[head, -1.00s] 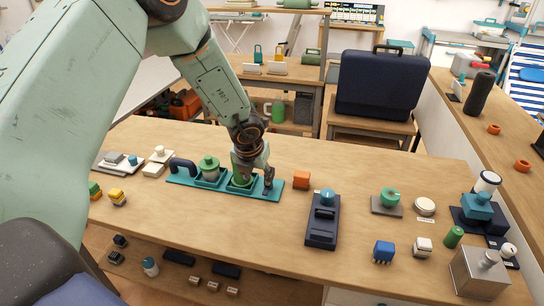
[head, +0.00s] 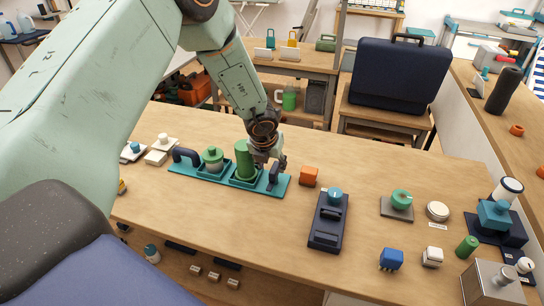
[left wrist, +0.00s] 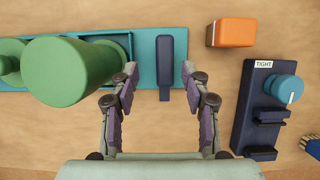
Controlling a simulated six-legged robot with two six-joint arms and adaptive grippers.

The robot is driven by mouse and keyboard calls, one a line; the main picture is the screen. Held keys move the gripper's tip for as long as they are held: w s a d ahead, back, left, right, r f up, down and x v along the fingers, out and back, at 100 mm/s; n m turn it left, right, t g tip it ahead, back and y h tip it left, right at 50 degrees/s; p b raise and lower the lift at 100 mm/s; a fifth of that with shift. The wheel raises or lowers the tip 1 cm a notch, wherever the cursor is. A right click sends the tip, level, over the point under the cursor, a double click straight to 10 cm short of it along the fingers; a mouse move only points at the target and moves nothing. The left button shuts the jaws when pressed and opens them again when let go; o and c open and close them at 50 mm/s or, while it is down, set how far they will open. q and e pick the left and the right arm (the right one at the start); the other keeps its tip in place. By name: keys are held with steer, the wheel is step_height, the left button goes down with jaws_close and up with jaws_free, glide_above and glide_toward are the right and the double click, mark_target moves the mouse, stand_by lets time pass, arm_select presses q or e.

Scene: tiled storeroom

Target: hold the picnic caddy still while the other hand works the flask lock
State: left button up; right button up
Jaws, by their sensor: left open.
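The picnic caddy (head: 213,181) is a teal tray on the wooden table. It carries a green pot (head: 212,161) and a tall green flask (head: 243,160) in square wells, with a dark arched handle (head: 184,157) at its left end. A dark upright handle (head: 273,178) stands at its right end; it also shows in the left wrist view (left wrist: 165,65). My left gripper (head: 270,169) is open above that right handle. In the left wrist view its fingertips (left wrist: 159,72) lie either side of the handle, with gaps on both sides. I cannot make out a flask lock. My right gripper is out of view.
An orange block (head: 308,176) and a dark device (head: 327,225) with a blue knob, labelled "TIGHT" in the wrist view, lie right of the caddy. Several knobs and small blocks stand further right. The table in front of the caddy is clear.

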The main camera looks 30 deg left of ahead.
mark_target(275, 167)
arm_select(q)
steer(key=f, duration=0.1)
steer(key=w+f, duration=0.2)
steer(key=shift+d+f, duration=0.15)
steer(key=shift+d, duration=0.1)
steer(key=shift+f, duration=0.2)
steer(key=shift+a, duration=0.15)
steer(key=shift+s+a, duration=0.15)
steer(key=shift+s, duration=0.05)
steer(key=shift+w+d, duration=0.25)
steer(key=c, duration=0.3)
steer(key=shift+s+a, duration=0.15)
steer(key=shift+a, duration=0.05)
steer(key=c, duration=0.6)
steer(key=shift+d, duration=0.1)
jaws_close()
